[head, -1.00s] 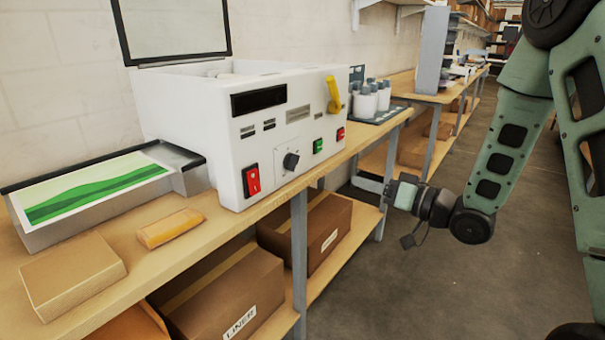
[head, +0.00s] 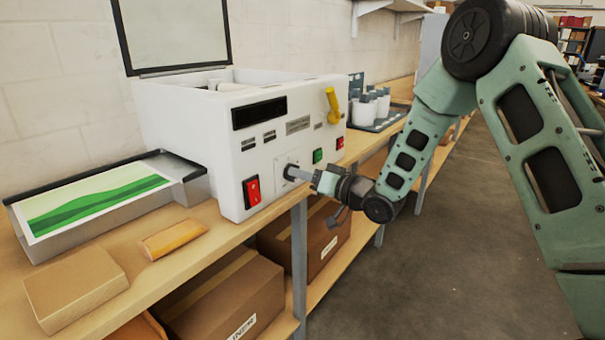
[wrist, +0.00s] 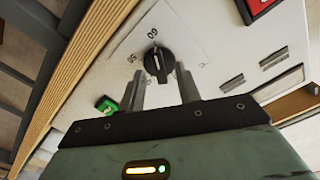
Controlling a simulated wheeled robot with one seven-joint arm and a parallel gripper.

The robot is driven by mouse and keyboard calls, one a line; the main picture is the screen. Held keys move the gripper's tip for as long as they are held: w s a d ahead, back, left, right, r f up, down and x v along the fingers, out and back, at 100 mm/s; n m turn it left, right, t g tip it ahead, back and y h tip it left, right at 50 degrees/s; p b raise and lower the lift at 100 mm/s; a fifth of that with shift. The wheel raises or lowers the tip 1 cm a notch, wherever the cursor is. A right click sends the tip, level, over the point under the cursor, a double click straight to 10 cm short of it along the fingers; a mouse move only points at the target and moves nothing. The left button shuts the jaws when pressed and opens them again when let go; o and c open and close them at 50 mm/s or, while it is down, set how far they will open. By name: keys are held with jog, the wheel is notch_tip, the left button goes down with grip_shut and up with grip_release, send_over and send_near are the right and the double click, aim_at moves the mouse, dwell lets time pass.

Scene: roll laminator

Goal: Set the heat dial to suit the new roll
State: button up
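The white laminator (head: 225,135) stands on the wooden bench with its lid up. Its black heat dial (wrist: 158,62) sits on a pale plate with printed numbers around it in the wrist view. My gripper (wrist: 162,82) is at the front panel, with one finger on each side of the dial. The fingers stand apart and I see gaps between them and the knob. The dial's white pointer line shows on its face.
A red rocker switch (head: 251,191) is left of the dial; a green button (head: 318,155) and a red button (head: 340,142) are right of it. A yellow lever (head: 333,105) sits above. A tray with a green-printed sheet (head: 95,198) is at left. White bottles (head: 365,108) stand behind.

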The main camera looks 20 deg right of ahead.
jog(key=shift+w+a, duration=0.2)
jog(key=shift+w, duration=0.05)
grip_shut()
jog(key=shift+f+b, duration=0.1)
jog(key=shift+b, duration=0.25)
jog(key=n+b, duration=0.6)
jog(key=b, duration=0.1)
jog(key=n+b, duration=0.7)
jog(key=shift+s+a+n, duration=0.15)
jog(key=shift+n, duration=0.15)
jog(key=shift+b, duration=0.35)
